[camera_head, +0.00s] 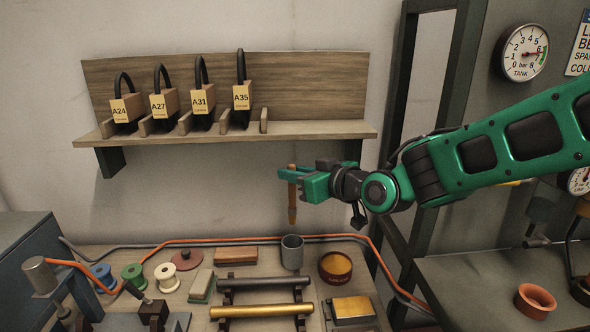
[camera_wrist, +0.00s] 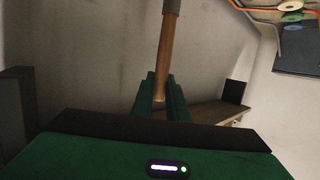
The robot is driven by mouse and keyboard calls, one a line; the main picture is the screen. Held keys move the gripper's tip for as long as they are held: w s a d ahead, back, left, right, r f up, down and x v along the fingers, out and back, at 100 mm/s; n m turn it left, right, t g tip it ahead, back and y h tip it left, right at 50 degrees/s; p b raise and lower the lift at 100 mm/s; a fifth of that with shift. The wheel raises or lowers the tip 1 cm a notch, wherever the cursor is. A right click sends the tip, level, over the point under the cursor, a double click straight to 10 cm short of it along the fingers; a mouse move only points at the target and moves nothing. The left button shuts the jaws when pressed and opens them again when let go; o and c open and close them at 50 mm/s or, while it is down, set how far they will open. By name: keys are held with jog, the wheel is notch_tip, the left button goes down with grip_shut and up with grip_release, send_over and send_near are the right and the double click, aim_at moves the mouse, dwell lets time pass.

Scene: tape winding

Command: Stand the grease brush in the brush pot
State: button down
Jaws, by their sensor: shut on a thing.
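The grease brush (camera_head: 292,208) has a brown wooden handle and hangs upright in the air. My gripper (camera_head: 293,177) is shut on it near its upper end. In the wrist view, the brush handle (camera_wrist: 165,60) runs up from between the green fingers (camera_wrist: 161,100) to a grey part at the top edge; its far end is out of frame. The brush pot (camera_head: 292,253), a grey open cylinder, stands on the bench below the brush, with a clear gap between them. I cannot tell whether the two line up in depth.
A round tin with yellow content (camera_head: 336,267) stands right of the pot. A brown block (camera_head: 236,255) lies to its left, and a dark bar (camera_head: 264,282) and brass bar (camera_head: 262,311) lie in front. An orange cable (camera_head: 200,241) runs behind. A shelf (camera_head: 310,129) with tagged padlock-like items hangs above.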

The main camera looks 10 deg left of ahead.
aim_at(295, 210)
jog(key=shift+f, duration=5.05)
jog(key=c, duration=1.7)
grip_release()
jog(key=shift+o, duration=0.2)
jog(key=v, duration=1)
jog(key=shift+s+d, duration=0.25)
jog(key=shift+d, duration=0.1)
